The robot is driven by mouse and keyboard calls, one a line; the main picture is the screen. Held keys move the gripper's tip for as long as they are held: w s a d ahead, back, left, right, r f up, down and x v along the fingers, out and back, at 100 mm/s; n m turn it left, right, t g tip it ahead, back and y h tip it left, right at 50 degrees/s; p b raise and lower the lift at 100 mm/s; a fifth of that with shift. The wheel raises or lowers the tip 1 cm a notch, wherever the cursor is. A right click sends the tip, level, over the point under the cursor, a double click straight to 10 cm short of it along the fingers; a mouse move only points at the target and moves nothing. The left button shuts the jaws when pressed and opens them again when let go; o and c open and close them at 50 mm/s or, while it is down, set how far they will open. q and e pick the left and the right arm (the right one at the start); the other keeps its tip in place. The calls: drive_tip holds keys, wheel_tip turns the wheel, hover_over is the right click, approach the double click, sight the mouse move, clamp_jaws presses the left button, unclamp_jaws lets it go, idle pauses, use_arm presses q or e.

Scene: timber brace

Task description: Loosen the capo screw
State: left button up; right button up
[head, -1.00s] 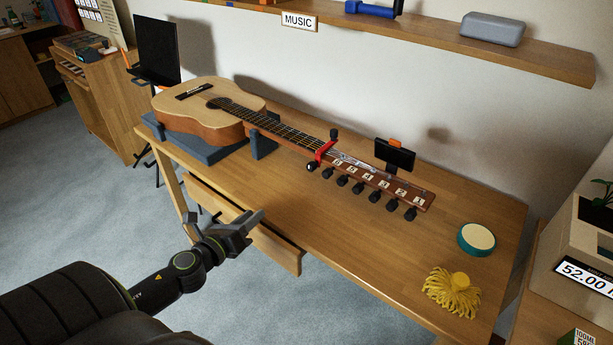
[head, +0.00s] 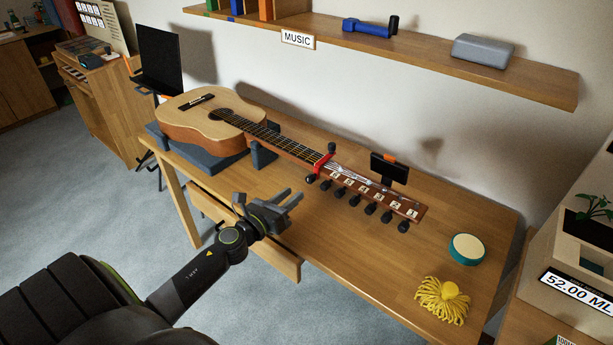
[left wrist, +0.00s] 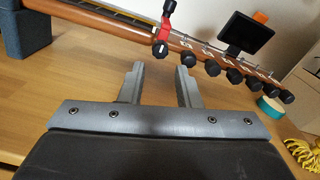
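The guitar (head: 210,128) lies on the wooden table with its neck pointing right, and its neck also shows in the left wrist view (left wrist: 120,24). A red capo (head: 322,161) is clamped across the neck near the headstock. Its black screw knob (head: 311,178) hangs on the near side; in the left wrist view the knob (left wrist: 160,48) is ahead of the fingers. My left gripper (head: 293,198) is open and empty, in front of the guitar neck and apart from the knob. Its two fingers (left wrist: 160,82) stand apart in the left wrist view. My right gripper is not visible.
Several black tuning pegs (head: 355,196) line the headstock beside the capo. A black clip-on device (head: 389,168) stands behind it. A teal round tin (head: 467,249) and a yellow tassel-like bundle (head: 442,300) lie at the table's right. Blue-grey supports (head: 262,156) hold the guitar.

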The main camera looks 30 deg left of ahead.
sight(308, 181)
use_arm(q)
drive_tip(key=w, duration=0.7)
drive_tip(key=shift+w+d, duration=0.15)
drive_tip(key=shift+d, duration=0.15)
clamp_jaws()
